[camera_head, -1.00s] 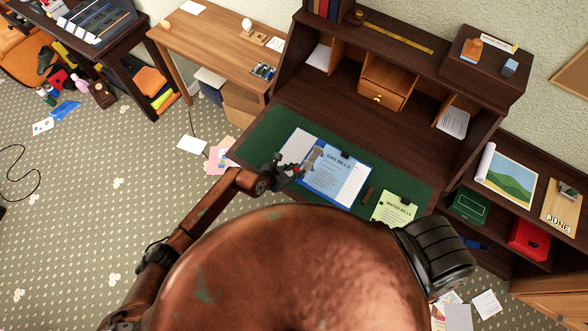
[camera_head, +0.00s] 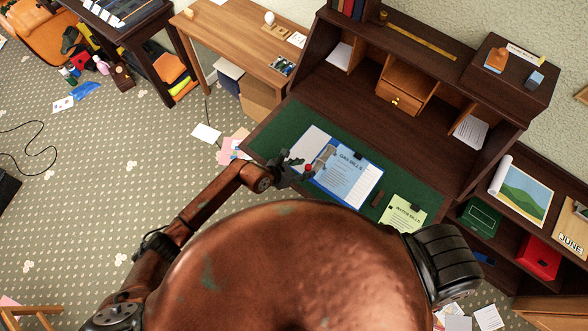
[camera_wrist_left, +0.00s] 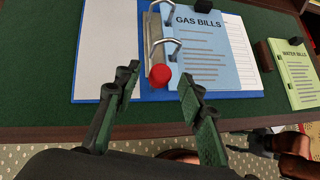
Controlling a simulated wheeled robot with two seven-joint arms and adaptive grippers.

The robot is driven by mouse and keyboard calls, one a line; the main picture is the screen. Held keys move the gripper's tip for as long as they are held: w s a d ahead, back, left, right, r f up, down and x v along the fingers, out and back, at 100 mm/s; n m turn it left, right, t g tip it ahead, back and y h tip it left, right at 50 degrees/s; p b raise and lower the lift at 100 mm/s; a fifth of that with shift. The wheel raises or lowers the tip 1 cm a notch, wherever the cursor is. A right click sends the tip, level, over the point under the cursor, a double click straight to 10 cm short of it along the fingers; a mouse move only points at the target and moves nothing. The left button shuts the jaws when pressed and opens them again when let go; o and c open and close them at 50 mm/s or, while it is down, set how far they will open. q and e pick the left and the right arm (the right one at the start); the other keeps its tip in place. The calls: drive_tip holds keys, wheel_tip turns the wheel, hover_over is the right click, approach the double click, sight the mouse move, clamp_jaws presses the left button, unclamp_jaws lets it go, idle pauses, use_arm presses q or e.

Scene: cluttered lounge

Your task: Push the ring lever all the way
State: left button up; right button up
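A blue ring binder (camera_head: 372,198) lies open on the desk's green mat, with a blue "GAS BILLS" sheet (camera_head: 346,176) on its right side. Its metal ring mechanism (camera_wrist_left: 154,40) has curved rings and a red-knobbed lever (camera_wrist_left: 160,76) at the near end. The red knob (camera_head: 308,168) also shows in the head view. My left gripper (camera_wrist_left: 160,84) is open, its two fingers spread on either side of the red knob with visible gaps. I cannot tell whether the rings are closed. A dark and copper part of mine shows low right in the left wrist view; its fingers are unclear.
A green "WATER BILLS" sheet (camera_head: 405,216) and a small dark brown block (camera_head: 377,199) lie right of the binder. The desk's hutch (camera_head: 400,60) with a small drawer rises behind. Loose papers (camera_head: 232,148) lie on the floor left of the desk.

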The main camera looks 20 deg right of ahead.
use_arm(q)
drive_tip(key=v, duration=0.8)
drive_tip(key=shift+a+r, duration=0.2)
drive_tip(key=shift+s, duration=0.1)
